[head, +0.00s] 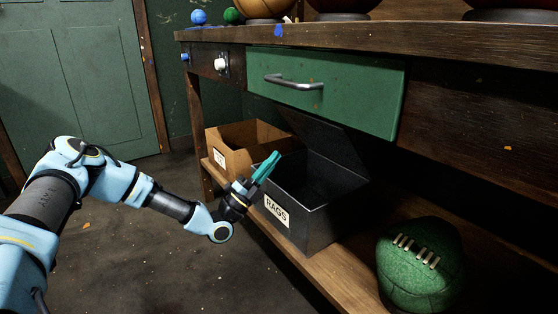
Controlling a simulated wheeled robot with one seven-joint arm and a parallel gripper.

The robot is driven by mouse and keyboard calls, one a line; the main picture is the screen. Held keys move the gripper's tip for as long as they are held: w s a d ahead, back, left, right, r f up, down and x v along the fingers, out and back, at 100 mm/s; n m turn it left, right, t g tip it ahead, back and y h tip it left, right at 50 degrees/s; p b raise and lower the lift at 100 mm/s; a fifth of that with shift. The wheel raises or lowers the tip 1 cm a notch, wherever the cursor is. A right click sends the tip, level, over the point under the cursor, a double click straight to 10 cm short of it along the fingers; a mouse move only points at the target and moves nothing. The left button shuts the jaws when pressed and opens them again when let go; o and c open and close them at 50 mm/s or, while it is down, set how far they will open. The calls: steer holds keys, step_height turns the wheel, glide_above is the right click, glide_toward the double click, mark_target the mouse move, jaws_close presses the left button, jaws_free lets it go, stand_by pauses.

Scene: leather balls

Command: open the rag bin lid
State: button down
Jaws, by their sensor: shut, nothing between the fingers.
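The rag bin (325,226) is a dark box with a white "RAGS" label on its front, standing on the low wooden shelf under the bench. Its lid (325,143) is raised and tilted up at the back, and the dark inside of the bin shows. My gripper (271,161) has teal fingers and is shut with nothing in it. In the picture it is at the bin's left front rim, pointing up and right. I cannot tell whether it touches the bin.
A cardboard box (229,165) stands left of the bin. A green laced ball (421,265) sits to its right. Above are a green drawer (340,95) with a metal handle and the bench top (390,40). Open floor (150,255) lies at the left.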

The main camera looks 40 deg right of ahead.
mark_target(305, 118)
steer(key=b+x, duration=0.3)
steer(key=x, duration=0.9)
steer(key=shift+b, duration=0.35)
steer(key=p, duration=0.1)
steer(key=r+p, duration=0.1)
steer(key=shift+d+r+p, duration=0.2)
steer(key=shift+d+p, duration=0.1)
steer(key=shift+p, duration=0.05)
steer(key=d+r+y+p, duration=0.1)
steer(key=p, duration=0.1)
steer(key=shift+s+p, duration=0.1)
steer(key=shift+p, duration=0.25)
steer(key=p, duration=0.1)
steer(key=d+r+y+p, duration=0.1)
steer(key=p, duration=0.1)
steer(key=shift+d+r+p, duration=0.15)
steer(key=shift+d+p, duration=0.15)
steer(key=shift+d+y+p, duration=0.3)
steer(key=shift+d+p, duration=0.15)
steer(key=shift+p, duration=0.25)
